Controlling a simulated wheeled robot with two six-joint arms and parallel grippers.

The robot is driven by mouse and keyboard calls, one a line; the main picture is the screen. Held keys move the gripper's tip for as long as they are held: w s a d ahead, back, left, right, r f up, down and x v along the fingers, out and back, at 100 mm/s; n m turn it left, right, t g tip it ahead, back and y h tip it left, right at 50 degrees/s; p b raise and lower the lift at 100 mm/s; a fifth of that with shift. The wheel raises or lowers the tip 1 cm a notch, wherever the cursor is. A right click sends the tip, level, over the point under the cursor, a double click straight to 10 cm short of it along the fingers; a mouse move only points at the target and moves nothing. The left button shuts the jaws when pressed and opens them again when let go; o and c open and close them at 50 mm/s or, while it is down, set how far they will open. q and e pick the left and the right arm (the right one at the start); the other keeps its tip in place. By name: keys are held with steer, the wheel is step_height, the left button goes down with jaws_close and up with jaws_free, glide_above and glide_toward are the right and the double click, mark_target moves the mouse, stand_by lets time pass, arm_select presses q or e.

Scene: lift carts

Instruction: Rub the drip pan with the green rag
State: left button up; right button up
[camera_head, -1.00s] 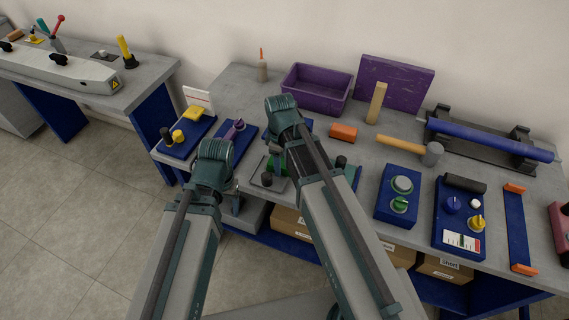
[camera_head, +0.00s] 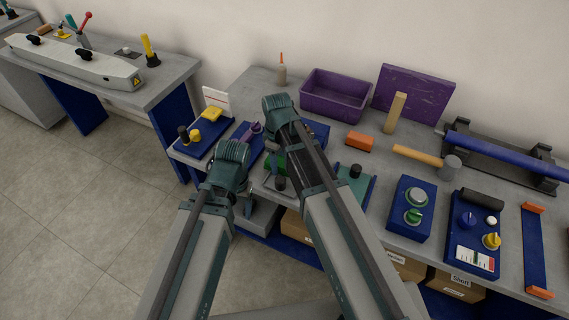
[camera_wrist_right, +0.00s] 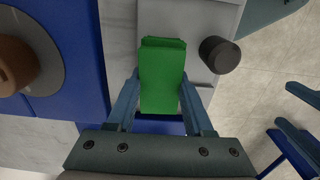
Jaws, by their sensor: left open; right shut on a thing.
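The green rag (camera_wrist_right: 161,75) is between the fingers of my right gripper (camera_wrist_right: 161,108), which is shut on it. In the head view only a bit of green (camera_head: 274,164) shows beside my right arm. In the right wrist view the rag lies over a flat grey surface (camera_wrist_right: 205,15), which looks like the drip pan; I cannot tell if they touch. A black knob (camera_wrist_right: 220,55) stands just right of the rag. My left gripper (camera_wrist_right: 281,107) is open and empty, at the right edge of the right wrist view, apart from the rag.
A blue panel with a brown knob (camera_wrist_right: 15,65) lies left of the rag. On the bench are a purple bin (camera_head: 335,97), an orange block (camera_head: 359,141), a mallet (camera_head: 425,157) and blue control boxes (camera_head: 410,208). Open floor (camera_head: 80,230) lies to the left.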

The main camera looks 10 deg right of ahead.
steer(key=shift+w+a+r, duration=0.15)
steer(key=shift+s+d+f, duration=0.1)
steer(key=shift+s+d, duration=0.5)
steer(key=shift+d, duration=0.2)
steer(key=shift+s+d+f, duration=0.1)
steer(key=shift+s+d, duration=0.5)
steer(key=shift+d, duration=0.2)
steer(key=shift+s+d, duration=0.55)
steer(key=shift+d, duration=0.25)
steer(key=shift+s+d, duration=0.5)
steer(key=shift+d, duration=0.3)
steer(key=shift+r, duration=0.15)
step_height(320, 180, up, 6)
steer(key=p, duration=0.6)
steer(key=shift+a, duration=0.1)
